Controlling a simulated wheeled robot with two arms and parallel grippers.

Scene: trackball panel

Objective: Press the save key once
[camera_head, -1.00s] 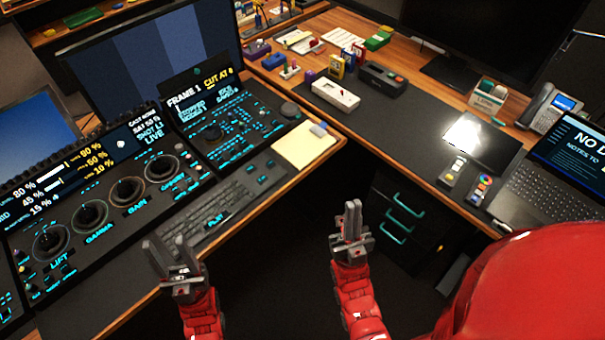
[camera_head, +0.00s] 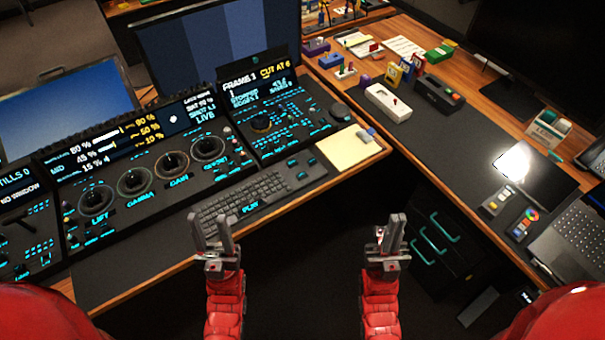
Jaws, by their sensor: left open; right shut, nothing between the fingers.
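The trackball panel (camera_head: 150,228) stands on the left desk, with several ringed trackballs labelled LIFT, GAMMA and GAIN and small lit keys. A second panel (camera_head: 305,108) with a screen and rows of cyan-lit keys stands to its right. The key legends are too small to read, so I cannot tell which is the save key. My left gripper (camera_head: 212,228) is open and empty, in front of the desk edge below the keyboard. My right gripper (camera_head: 391,228) is shut and empty, in front of the desks over the dark floor. Neither appears to touch a key.
A keyboard (camera_head: 240,200) with a key marked PLAY lies before the panels. A yellow notepad (camera_head: 345,150) lies at the desk corner. The right desk holds a white box (camera_head: 388,102), a bright tablet (camera_head: 535,170) and a laptop (camera_head: 578,240). A drawer unit (camera_head: 440,250) stands below.

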